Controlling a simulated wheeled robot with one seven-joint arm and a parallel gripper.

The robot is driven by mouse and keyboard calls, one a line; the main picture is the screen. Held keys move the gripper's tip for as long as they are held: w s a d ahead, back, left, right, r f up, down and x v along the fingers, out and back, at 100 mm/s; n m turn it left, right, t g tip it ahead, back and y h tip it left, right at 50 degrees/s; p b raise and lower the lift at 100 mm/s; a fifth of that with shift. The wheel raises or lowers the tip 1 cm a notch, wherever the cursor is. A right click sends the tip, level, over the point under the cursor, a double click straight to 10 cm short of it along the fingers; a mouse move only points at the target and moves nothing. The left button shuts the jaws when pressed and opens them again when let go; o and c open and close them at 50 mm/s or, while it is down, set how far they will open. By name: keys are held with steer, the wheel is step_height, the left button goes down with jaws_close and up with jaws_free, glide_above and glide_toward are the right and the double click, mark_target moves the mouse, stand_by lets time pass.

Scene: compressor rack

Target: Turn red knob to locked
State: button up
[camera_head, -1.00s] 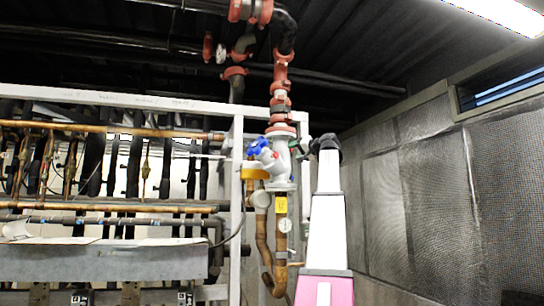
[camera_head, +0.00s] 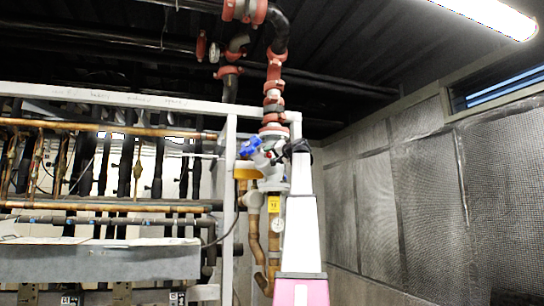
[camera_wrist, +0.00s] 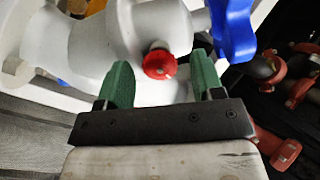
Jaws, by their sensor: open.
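The red knob (camera_wrist: 159,64) is a small round cap on a white-grey valve body (camera_wrist: 95,42) in the wrist view. My gripper (camera_wrist: 162,82) is open, with one green finger on each side of the knob's position. The knob lies between the fingers, slightly beyond their tips; I cannot tell whether either finger touches it. In the head view my arm reaches up to the valve body (camera_head: 272,172) and covers its right side.
A blue handle (camera_wrist: 233,28) stands close right of my gripper in the wrist view; it also shows in the head view (camera_head: 251,147). Red-coupled pipes (camera_head: 273,80) rise above the valve. A metal frame post (camera_head: 228,200) stands left. The mesh wall (camera_head: 420,190) is at right.

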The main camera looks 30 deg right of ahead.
steer(key=c, duration=0.9)
steer(key=shift+m, duration=0.3)
steer(key=m, duration=0.3)
steer(key=shift+m, duration=0.3)
steer(key=m, duration=0.4)
steer(key=shift+m, duration=0.3)
steer(key=m, duration=0.4)
steer(key=shift+f+m, duration=0.1)
steer(key=shift+m, duration=1.7)
